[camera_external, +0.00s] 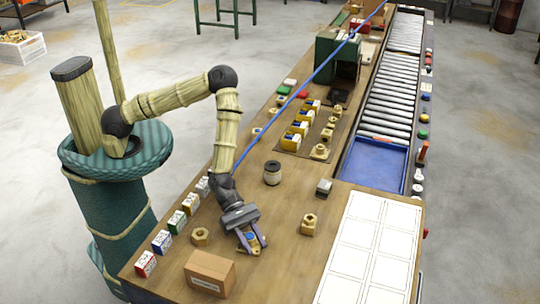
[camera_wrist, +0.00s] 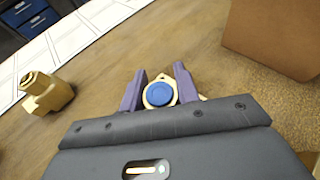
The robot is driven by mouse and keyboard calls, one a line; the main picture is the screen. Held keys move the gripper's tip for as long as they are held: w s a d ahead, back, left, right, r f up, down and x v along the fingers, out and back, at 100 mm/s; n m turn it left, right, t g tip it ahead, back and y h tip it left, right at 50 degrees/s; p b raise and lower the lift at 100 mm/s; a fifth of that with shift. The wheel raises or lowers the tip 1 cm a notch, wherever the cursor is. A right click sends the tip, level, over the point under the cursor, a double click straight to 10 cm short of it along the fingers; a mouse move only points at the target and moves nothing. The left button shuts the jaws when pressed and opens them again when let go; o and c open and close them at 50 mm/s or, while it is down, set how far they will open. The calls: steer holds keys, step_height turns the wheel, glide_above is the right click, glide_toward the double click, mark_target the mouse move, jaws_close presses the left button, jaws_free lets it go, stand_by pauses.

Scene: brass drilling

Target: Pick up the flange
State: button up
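A brass part with a round blue top (camera_wrist: 160,92), which looks like the flange, sits between the two purple fingers of my gripper (camera_wrist: 159,80) in the wrist view. A bit of brass shows past the right finger. In the external view my gripper (camera_external: 251,243) points down low over the front of the wooden table, and the blue top (camera_external: 250,237) shows between its fingers. The fingers lie close on both sides of the part. Whether they press on it cannot be told, nor whether it touches the table.
A cardboard box (camera_external: 210,272) stands just left of my gripper. A brass hex nut (camera_external: 200,236) lies behind the box, and a brass fitting (camera_external: 308,225) stands to the right. A white gridded panel (camera_external: 372,250) lies further right. Small coloured boxes line the left edge.

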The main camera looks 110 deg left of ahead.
mark_target(253, 240)
jaws_close()
steer(key=shift+r, duration=0.1)
step_height(253, 240, up, 10)
steer(key=shift+f, duration=0.1)
stand_by(0.7)
